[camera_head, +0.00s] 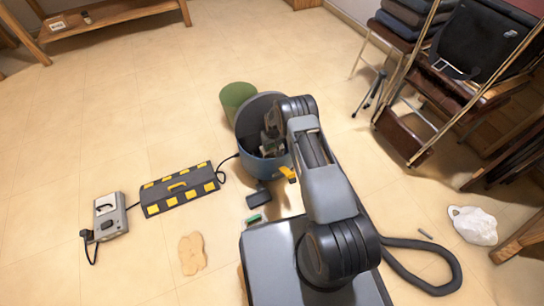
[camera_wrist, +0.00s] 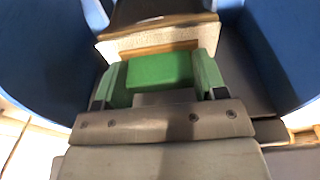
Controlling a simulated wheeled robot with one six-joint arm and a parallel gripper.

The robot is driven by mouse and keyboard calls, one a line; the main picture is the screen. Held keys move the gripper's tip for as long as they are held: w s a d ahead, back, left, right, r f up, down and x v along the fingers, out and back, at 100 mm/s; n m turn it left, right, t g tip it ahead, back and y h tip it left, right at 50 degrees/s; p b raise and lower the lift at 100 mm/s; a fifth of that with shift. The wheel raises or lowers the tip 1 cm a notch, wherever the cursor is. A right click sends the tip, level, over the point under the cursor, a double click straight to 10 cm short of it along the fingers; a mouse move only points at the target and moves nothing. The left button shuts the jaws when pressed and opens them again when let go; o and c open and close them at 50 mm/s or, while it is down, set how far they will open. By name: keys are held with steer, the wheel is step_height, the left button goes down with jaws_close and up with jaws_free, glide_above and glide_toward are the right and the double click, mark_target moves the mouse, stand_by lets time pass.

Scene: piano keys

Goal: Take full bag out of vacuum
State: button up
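The vacuum is a blue-grey drum (camera_head: 246,128) with an open top, standing on the floor in the middle of the head view. Its blue inner wall (camera_wrist: 40,60) curves along both sides of the wrist view. My gripper (camera_wrist: 158,70) reaches down into the drum, its green-padded fingers spread apart. A green block shows between the fingers; I cannot tell whether it belongs to my gripper. Just beyond the fingertips is a pale speckled panel with a brown edge, perhaps the bag (camera_wrist: 150,40). I cannot tell whether the fingers touch it. My arm hides part of the drum in the head view.
A green bin (camera_head: 237,94) stands behind the drum. A black hose (camera_head: 420,284) and white plastic bag (camera_head: 473,225) lie right. Chairs (camera_head: 470,85) stand at upper right.

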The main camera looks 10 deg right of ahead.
steer(key=c, duration=0.7)
steer(key=shift+r, duration=0.15)
steer(key=shift+c, duration=0.2)
